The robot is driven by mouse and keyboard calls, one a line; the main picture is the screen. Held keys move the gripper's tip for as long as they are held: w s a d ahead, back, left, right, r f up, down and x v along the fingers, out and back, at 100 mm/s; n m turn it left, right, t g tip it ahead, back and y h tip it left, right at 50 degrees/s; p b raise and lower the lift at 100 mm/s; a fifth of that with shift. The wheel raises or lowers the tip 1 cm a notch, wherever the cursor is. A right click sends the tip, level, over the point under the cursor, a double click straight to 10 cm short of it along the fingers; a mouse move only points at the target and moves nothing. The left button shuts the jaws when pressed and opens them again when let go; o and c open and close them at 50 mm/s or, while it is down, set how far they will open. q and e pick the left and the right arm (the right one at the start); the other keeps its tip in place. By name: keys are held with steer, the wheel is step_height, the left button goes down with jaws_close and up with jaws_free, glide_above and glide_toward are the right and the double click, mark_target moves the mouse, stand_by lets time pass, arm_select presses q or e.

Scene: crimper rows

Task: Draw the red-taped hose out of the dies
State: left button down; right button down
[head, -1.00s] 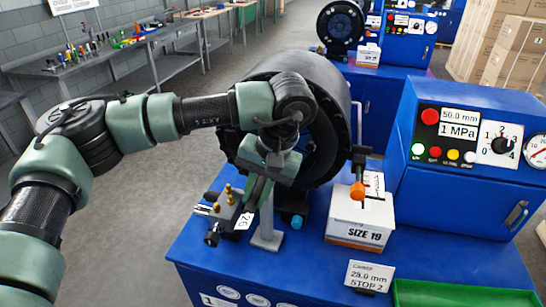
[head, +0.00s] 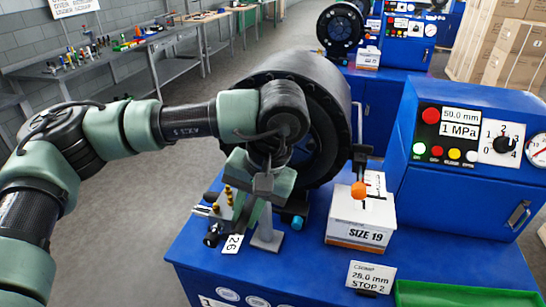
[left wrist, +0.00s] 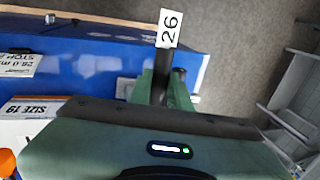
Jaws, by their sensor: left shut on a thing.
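My left gripper (head: 246,210) is in front of the black round die head (head: 343,130) of the near crimper. It is shut on a black hose (left wrist: 162,72), which shows between the green fingers in the left wrist view. A white tag (head: 233,243) marked 26 is at the hose's near end; the tag also shows in the left wrist view (left wrist: 170,28). No red tape is visible on the hose. My wrist and fingers hide the die opening, so I cannot tell whether the hose's far end is inside the dies. My right gripper is not in view.
A white SIZE 19 box (head: 360,222) stands right of the gripper, with an orange knob (head: 358,191) above it. Brass fittings (head: 228,193) stand close left. The control cabinet (head: 470,165) and a green tray (head: 465,295) are at right. Grey floor at left is clear.

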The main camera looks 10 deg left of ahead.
arm_select(q)
steer(key=shift+s+f, duration=0.15)
steer(key=shift+f, duration=0.05)
steer(key=c, duration=1.2)
jaws_free()
steer(key=shift+c, duration=0.2)
steer(key=o, duration=1.2)
steer(key=shift+r, duration=0.1)
steer(key=shift+r, duration=0.15)
steer(key=p+v, duration=0.3)
steer(key=v, duration=0.3)
steer(key=shift+d+r, duration=0.1)
steer(key=shift+r, duration=0.25)
